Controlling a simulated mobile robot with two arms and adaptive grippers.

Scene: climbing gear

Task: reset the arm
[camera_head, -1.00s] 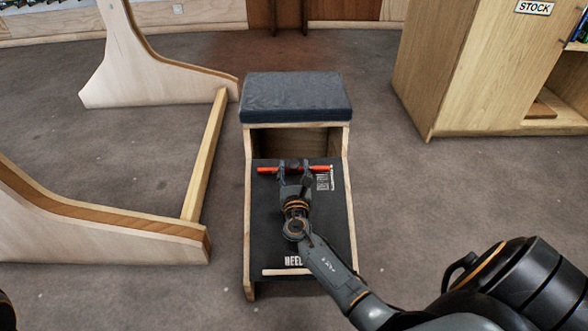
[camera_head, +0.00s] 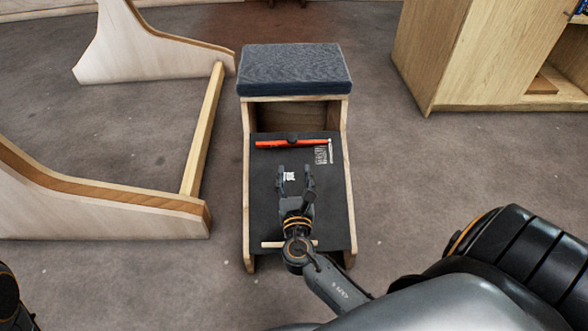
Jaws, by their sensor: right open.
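My right gripper (camera_head: 296,178) is open and empty, over the dark sloped board of a wooden fitting stool (camera_head: 247,200). The gripper and wrist cover part of the lower board. My left gripper is not in view; only a dark piece of my body shows at the lower left edge.
The stool has a grey cushion (camera_head: 295,70) at its far end. A pale wooden frame (camera_head: 200,130) stands on the floor at left. A wooden cabinet (camera_head: 460,55) is at the upper right. Carpet (camera_head: 400,170) is clear right of the stool.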

